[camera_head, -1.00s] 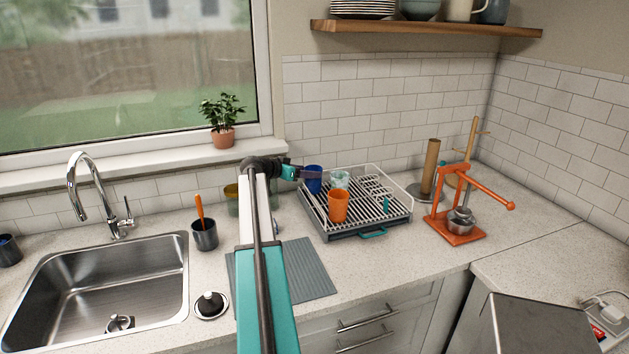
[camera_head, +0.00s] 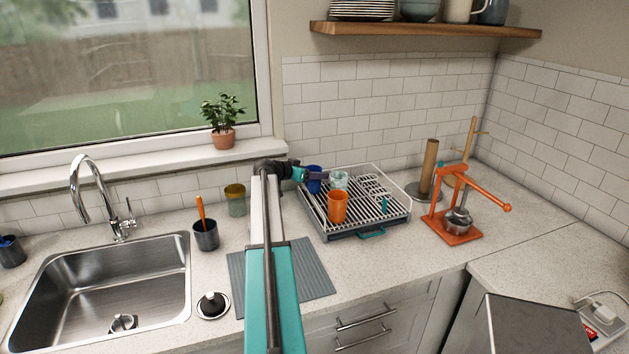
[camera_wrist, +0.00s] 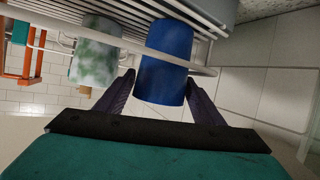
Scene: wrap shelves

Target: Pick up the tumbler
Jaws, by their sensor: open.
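A blue tumbler (camera_head: 314,186) stands at the back left of the dish rack (camera_head: 352,229). An orange tumbler (camera_head: 337,207) stands in front of it, and a pale green mottled tumbler (camera_head: 339,180) is to its right. My gripper (camera_head: 319,176) is open at the blue tumbler, with a dark purple finger across it. In the wrist view, which looks tilted over, the blue tumbler (camera_wrist: 166,62) lies between the two open fingers of my gripper (camera_wrist: 160,80). Small gaps show beside it. The mottled tumbler (camera_wrist: 97,50) is just outside the left finger.
A white wire rail (camera_wrist: 150,50) of the rack runs close to the fingers. An orange press (camera_head: 457,212) and a paper towel holder (camera_head: 428,172) stand right of the rack. A yellow-green glass (camera_head: 236,200) and a dark cup (camera_head: 205,235) stand left of my arm.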

